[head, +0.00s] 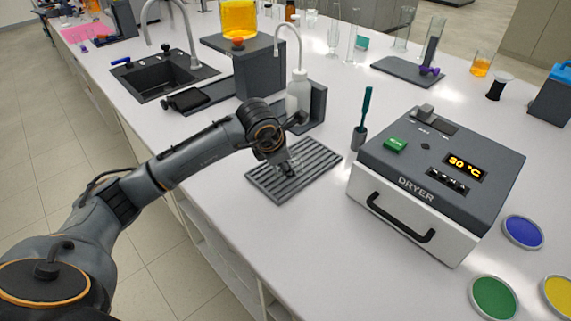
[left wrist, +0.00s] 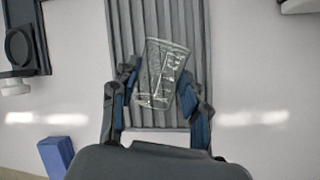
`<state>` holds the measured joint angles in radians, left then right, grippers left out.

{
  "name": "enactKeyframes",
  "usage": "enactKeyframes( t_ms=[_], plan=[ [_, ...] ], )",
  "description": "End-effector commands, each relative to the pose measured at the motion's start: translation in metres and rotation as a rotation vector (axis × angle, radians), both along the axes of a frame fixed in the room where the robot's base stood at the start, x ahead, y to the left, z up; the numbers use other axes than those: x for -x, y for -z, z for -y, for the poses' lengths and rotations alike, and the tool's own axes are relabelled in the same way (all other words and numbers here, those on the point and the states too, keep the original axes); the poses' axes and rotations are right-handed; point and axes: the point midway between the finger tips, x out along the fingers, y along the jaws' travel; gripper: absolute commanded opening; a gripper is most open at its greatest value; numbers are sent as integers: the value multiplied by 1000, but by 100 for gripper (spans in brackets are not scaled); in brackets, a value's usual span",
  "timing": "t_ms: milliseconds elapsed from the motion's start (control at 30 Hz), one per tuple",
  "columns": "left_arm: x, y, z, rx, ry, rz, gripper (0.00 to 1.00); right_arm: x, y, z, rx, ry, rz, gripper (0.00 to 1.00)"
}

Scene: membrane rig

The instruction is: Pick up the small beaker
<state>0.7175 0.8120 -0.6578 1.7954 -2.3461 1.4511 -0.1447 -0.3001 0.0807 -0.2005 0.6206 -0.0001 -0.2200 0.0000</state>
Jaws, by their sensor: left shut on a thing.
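The small beaker (left wrist: 161,75) is clear glass with white markings. In the left wrist view it sits between the two fingers of my left gripper (left wrist: 158,88), which is shut on it, and it looks tilted. In the head view my left gripper (head: 288,168) is over the grey ribbed rack (head: 315,165), and the glass is small and partly hidden by the fingers. The rack lies behind the beaker in the left wrist view (left wrist: 122,30). I cannot tell whether the beaker still touches it. My right gripper is not in view.
The dryer (head: 440,180) stands right of the rack, with a holder and green-handled tool (head: 361,125) between them. A wash bottle (head: 299,90) in a grey stand is behind the rack. Coloured dishes (head: 493,297) lie front right. A sink (head: 165,72) is at the back left.

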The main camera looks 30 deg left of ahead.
Motion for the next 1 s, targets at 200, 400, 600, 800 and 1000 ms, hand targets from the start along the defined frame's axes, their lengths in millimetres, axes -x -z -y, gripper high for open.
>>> enactKeyframes(
  t_ms=[200,400,600,800,1000],
  plan=[
    [-1,-10,0,-1,1,4,15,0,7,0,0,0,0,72],
    [11,-45,-8,-4,-1,7,15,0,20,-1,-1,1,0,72],
    [47,-93,-28,-6,-2,8,15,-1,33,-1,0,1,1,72],
    [91,-111,-52,-6,-3,3,15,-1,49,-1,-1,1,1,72],
    [115,-124,-64,-2,-2,0,15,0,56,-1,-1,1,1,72]
  ],
)
